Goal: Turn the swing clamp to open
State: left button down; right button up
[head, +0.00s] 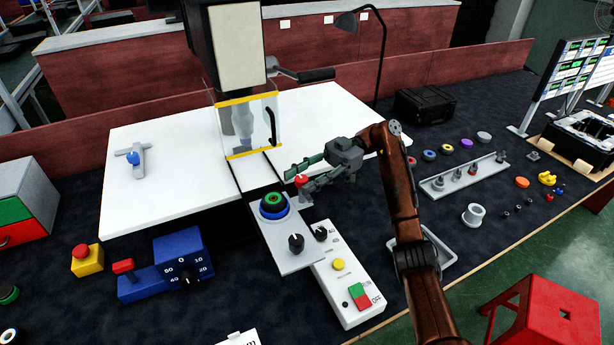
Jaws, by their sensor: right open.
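My right gripper (294,180) reaches in from the right over the white table's front edge, with its two fingers apart. A small red knob (301,180) shows between the fingers, near their tips; I cannot tell whether either finger touches it. The knob may belong to the swing clamp, but the gripper hides most of what is under it. Just below stands a round part with a green ring and blue base (273,206) on a grey plate (283,231). A black knob (296,243) sits on the same plate. My left gripper is not in view.
A machine with a clear yellow-edged guard (250,124) stands behind the gripper. A white control box (340,270) lies in front. A blue dial box (166,266) and yellow-red stop button (86,260) are at left. A tray of pegs (464,175) and loose rings lie right.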

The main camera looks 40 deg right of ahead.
jog(key=d, duration=0.7)
jog(key=shift+w+d, duration=0.15)
jog(key=shift+d, duration=0.05)
dwell(0.6)
